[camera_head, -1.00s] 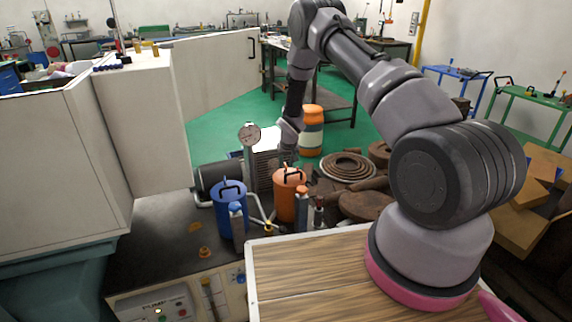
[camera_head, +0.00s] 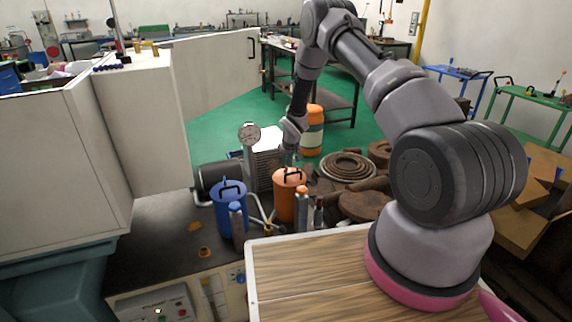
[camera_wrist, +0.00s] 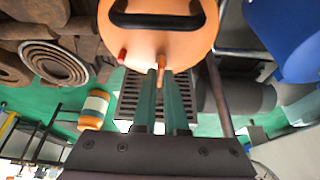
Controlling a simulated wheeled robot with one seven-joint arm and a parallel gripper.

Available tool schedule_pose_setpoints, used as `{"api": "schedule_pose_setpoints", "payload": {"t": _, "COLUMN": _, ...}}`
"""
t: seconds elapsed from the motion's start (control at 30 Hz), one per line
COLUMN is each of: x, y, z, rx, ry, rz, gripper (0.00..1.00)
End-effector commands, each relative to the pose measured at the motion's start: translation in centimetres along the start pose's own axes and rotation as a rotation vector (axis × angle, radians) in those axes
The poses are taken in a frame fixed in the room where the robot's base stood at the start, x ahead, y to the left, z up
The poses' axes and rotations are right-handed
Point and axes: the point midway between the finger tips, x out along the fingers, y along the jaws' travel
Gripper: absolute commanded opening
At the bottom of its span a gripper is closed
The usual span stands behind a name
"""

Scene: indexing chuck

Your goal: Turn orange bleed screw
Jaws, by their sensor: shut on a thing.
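An orange canister (camera_head: 286,207) with a black top handle stands on the dark bench in the head view. It fills the upper middle of the wrist view (camera_wrist: 190,45). A small orange screw (camera_wrist: 161,63) sticks out near the canister's rim, between my fingertips. My gripper (camera_wrist: 161,76) is shut on this screw, its two green fingers on either side of it. In the head view, my gripper (camera_head: 289,158) is just above the canister, and its fingertips are too small to make out clearly.
A blue canister (camera_head: 229,208) stands left of the orange one. A coiled hose (camera_head: 348,166) and rusty parts lie to the right. A small red fitting (camera_wrist: 122,56) sits beside the screw in the wrist view.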

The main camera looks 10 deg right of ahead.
Motion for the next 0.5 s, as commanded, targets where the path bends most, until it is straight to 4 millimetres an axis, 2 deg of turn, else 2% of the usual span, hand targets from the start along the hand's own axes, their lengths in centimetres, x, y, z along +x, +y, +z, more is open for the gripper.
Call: {"api": "schedule_pose_setpoints", "payload": {"t": 0.5, "x": 0.03, "y": 0.57, "z": -0.12, "rx": -0.42, "ry": 0.002, "rz": -0.179, "gripper": 0.0}}
